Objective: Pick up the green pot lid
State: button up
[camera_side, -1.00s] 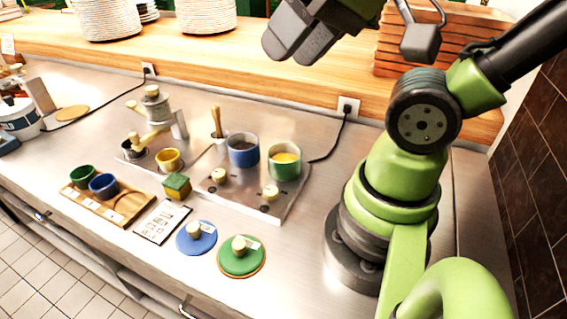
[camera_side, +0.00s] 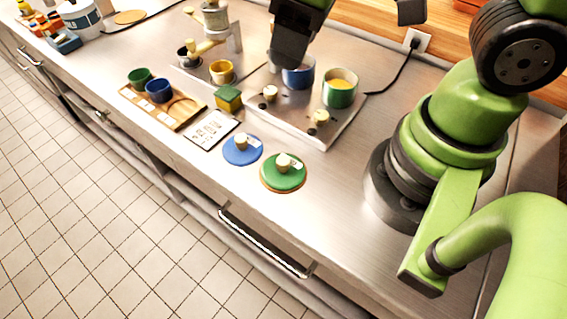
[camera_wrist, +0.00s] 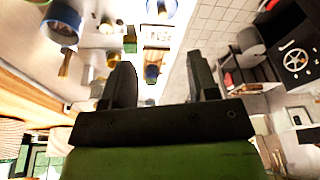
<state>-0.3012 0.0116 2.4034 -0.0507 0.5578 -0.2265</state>
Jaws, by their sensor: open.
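The green pot lid (camera_side: 289,181) lies flat on the steel counter in the side view, its pale knob up and a small white label on top. A brownish rim shows round its edge. My gripper (camera_side: 291,50) is dark, in the air at the top of the side view, well apart from the lid and overlapping the blue pot in the picture. In the wrist view my gripper (camera_wrist: 161,78) shows two separated fingers with nothing held between them. I cannot make out the green lid in the wrist view.
A blue lid (camera_side: 240,156) lies just left of the green one. A white card (camera_side: 211,130), a green-yellow block (camera_side: 228,98) and a wooden tray (camera_side: 188,107) with cups are farther left. A green pot (camera_side: 340,94) and blue pot (camera_side: 298,77) stand behind. Counter right of the lid is clear.

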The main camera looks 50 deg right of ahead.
jog(key=a+f+n, duration=0.1)
jog(key=f, duration=0.2)
jog(key=a+f+n+g, duration=0.1)
jog(key=f+n, duration=0.1)
jog(key=f, duration=0.1)
jog(key=a+f+n+g+h, duration=0.1)
jog(key=f+n, duration=0.1)
jog(key=f, duration=0.2)
jog(key=shift+s+a, duration=0.3)
jog(key=shift+s, duration=0.1)
send_over(283, 160)
notch_tip(283, 160, down, 4)
jog(key=shift+s+a+f, duration=0.1)
jog(key=shift+a, duration=0.05)
jog(key=shift+f, duration=2.95)
jog(key=shift+c, duration=0.5)
grip_shut()
